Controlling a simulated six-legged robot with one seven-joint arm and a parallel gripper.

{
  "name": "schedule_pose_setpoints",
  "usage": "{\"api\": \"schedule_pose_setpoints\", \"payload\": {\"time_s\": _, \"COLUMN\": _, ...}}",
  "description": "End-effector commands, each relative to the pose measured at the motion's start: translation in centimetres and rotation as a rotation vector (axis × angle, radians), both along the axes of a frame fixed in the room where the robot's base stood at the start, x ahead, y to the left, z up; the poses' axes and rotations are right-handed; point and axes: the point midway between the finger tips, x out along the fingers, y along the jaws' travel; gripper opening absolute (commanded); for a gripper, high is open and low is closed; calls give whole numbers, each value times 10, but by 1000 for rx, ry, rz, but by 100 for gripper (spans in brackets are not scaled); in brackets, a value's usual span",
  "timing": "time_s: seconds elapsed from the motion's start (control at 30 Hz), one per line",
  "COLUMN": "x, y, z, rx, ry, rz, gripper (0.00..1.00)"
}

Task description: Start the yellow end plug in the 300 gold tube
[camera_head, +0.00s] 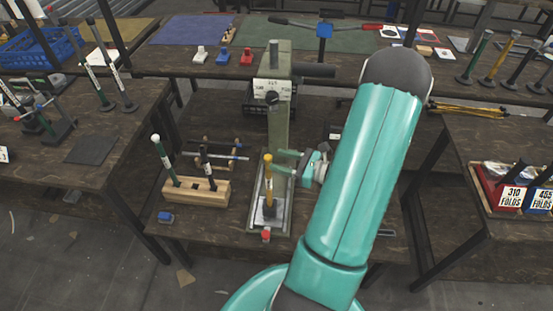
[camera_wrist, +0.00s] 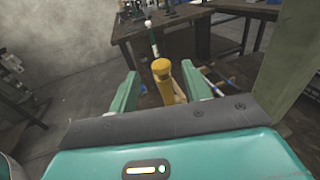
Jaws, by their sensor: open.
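A gold tube (camera_head: 268,190) stands upright on the base of the green press (camera_head: 279,120), with a white label near its foot. A yellow end plug (camera_head: 268,158) shows at its top; how deep it sits I cannot tell. In the wrist view the yellow plug (camera_wrist: 161,66) appears between my fingers, with a gap on either side. My gripper (camera_head: 287,161) is open, just right of the tube top in the head view; it also shows in the wrist view (camera_wrist: 162,88). The number on the tube is not readable.
A wooden rack (camera_head: 196,191) left of the press holds a green tube with a white top and a dark tube. A blue block (camera_head: 165,217) and a red piece (camera_head: 265,236) lie at the front. Red and blue bins (camera_head: 513,192) stand at right.

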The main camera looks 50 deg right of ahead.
Motion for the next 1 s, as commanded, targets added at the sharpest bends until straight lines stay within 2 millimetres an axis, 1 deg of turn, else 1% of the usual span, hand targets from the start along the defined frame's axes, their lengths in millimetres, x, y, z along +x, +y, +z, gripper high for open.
{"api": "schedule_pose_setpoints", "payload": {"time_s": 0.03, "x": -11, "y": -5, "z": 0, "rx": -1, "ry": 2, "rz": -4, "gripper": 49}}
{"api": "schedule_pose_setpoints", "payload": {"time_s": 0.3, "x": -66, "y": -27, "z": 4, "rx": -1, "ry": 1, "rz": -3, "gripper": 49}}
{"api": "schedule_pose_setpoints", "payload": {"time_s": 0.4, "x": -84, "y": -34, "z": 5, "rx": -1, "ry": 2, "rz": -3, "gripper": 49}}
{"api": "schedule_pose_setpoints", "payload": {"time_s": 0.5, "x": -97, "y": -39, "z": 5, "rx": -1, "ry": 2, "rz": -2, "gripper": 49}}
{"api": "schedule_pose_setpoints", "payload": {"time_s": 0.6, "x": -103, "y": -42, "z": 6, "rx": 1, "ry": 0, "rz": -1, "gripper": 49}}
{"api": "schedule_pose_setpoints", "payload": {"time_s": 0.7, "x": -106, "y": -42, "z": 6, "rx": 1, "ry": 0, "rz": 1, "gripper": 49}}
{"api": "schedule_pose_setpoints", "payload": {"time_s": 1.0, "x": -106, "y": -43, "z": 6, "rx": 1, "ry": 0, "rz": 0, "gripper": 49}}
